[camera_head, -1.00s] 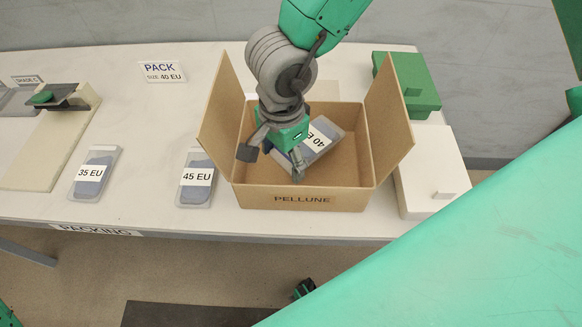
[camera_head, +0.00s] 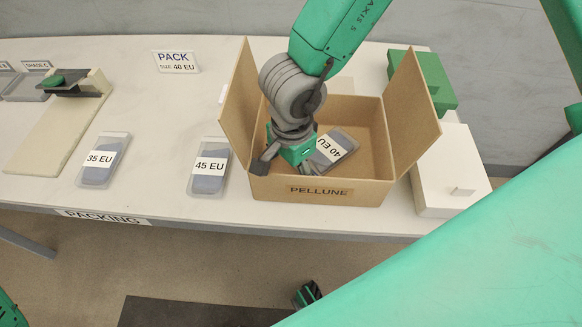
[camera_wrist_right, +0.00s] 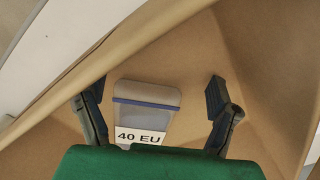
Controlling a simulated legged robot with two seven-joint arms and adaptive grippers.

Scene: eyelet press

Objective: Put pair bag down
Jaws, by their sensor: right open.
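The pair bag is a clear pouch with a blue strip and a "40 EU" label (camera_head: 335,149). It lies tilted inside the open cardboard box marked PELLUNE (camera_head: 345,192). My right gripper (camera_head: 286,164) is open inside the box, left of the bag's label. In the right wrist view, its fingers (camera_wrist_right: 153,97) stand apart on either side of the bag (camera_wrist_right: 147,93), with visible gaps, and the green palm covers the bag's near end. My left gripper is not clearly seen.
Bags labelled 35 EU (camera_head: 102,160) and 45 EU (camera_head: 210,170) lie on the white table left of the box. The box's side flaps stand up around my arm. A white box (camera_head: 448,175) and a green box (camera_head: 425,75) stand at right.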

